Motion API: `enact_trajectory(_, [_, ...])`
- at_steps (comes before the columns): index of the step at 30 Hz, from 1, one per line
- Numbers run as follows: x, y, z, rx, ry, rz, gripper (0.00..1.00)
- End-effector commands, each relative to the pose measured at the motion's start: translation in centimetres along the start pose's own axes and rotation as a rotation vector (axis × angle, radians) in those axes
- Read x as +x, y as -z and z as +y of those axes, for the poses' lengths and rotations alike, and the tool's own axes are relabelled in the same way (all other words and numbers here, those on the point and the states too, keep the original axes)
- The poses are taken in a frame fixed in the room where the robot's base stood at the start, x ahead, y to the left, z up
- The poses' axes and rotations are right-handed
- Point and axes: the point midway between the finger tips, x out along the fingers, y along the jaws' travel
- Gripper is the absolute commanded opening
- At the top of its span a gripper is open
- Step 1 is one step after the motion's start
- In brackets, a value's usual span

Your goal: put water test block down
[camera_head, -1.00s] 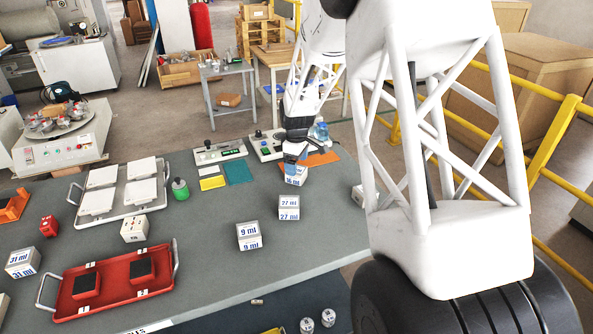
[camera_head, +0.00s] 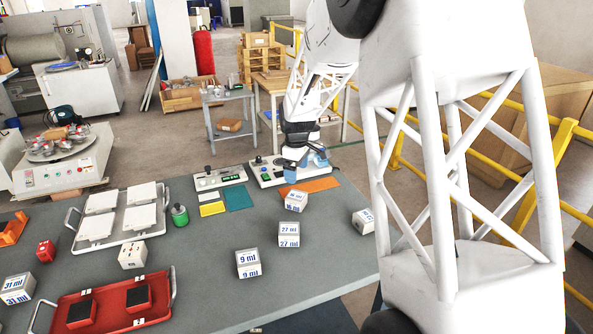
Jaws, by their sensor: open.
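A white water test block (camera_head: 296,201) with blue print rests on the grey table (camera_head: 210,262), just in front of the orange mat. Its label is too small to read surely. My gripper (camera_head: 300,172) is open and empty above and behind this block, with a gap between them. Similar blocks stand nearby: one marked 27 ml (camera_head: 289,234), one marked 9 ml (camera_head: 248,263), one at the right edge (camera_head: 363,221) and one marked 31 ml (camera_head: 17,288) at the left.

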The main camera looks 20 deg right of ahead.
Motion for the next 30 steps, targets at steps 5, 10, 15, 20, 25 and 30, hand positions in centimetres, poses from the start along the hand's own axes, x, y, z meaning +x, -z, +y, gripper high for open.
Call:
enact_trajectory(5, [0.0,0.0,0.0,0.0,0.0,0.0,0.89])
enact_trajectory(10, [-0.2,-0.1,-0.2,0.003,-0.001,0.001,0.89])
enact_trajectory(15, [-1.4,-0.4,-1.6,0.028,-0.008,0.005,0.89])
enact_trajectory(20, [-3.7,-1.1,-4.3,0.078,-0.022,0.015,0.89])
enact_trajectory(25, [-6.7,-2.5,-8.5,0.155,-0.039,0.031,0.89])
enact_trajectory(30, [-9.2,-4.2,-13.0,0.237,-0.054,0.048,0.89])
